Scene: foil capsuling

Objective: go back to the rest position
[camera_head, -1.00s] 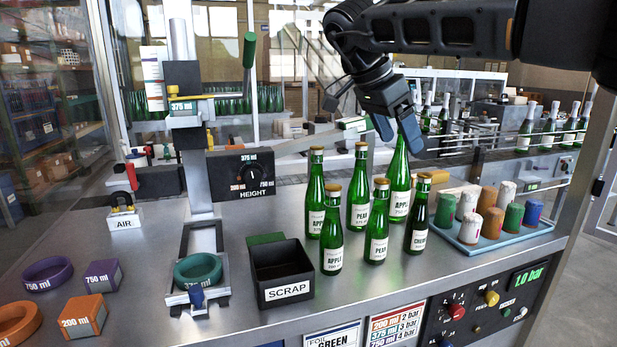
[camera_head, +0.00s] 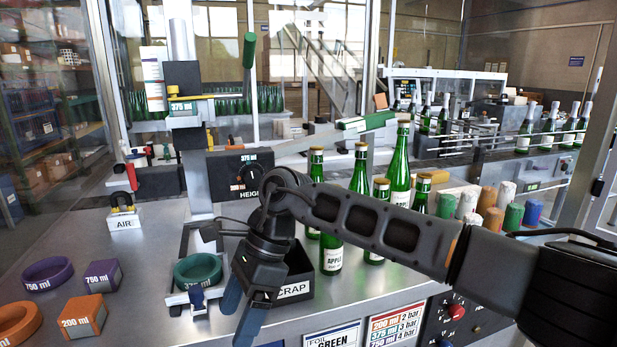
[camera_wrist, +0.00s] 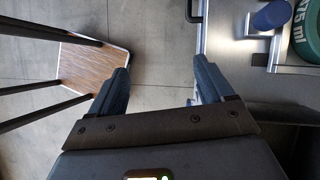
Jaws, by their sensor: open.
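My gripper (camera_head: 240,310) is open and empty, with its blue fingers pointing down at the front edge of the steel bench. It hangs in front of the black scrap bin (camera_head: 296,262) and hides part of it. In the wrist view my gripper (camera_wrist: 157,88) has its fingers wide apart, with grey floor between them and the bench edge at the right. My arm crosses the right half of the head view and covers parts of the green bottles (camera_head: 331,255).
A green 375 ml ring (camera_head: 198,270) sits in the fixture left of my gripper. Rings and blocks, including an orange 200 ml block (camera_head: 83,315), lie at the left. Foil capsules (camera_head: 513,218) stand at the right. A wooden-topped stool or stand (camera_wrist: 92,62) is on the floor.

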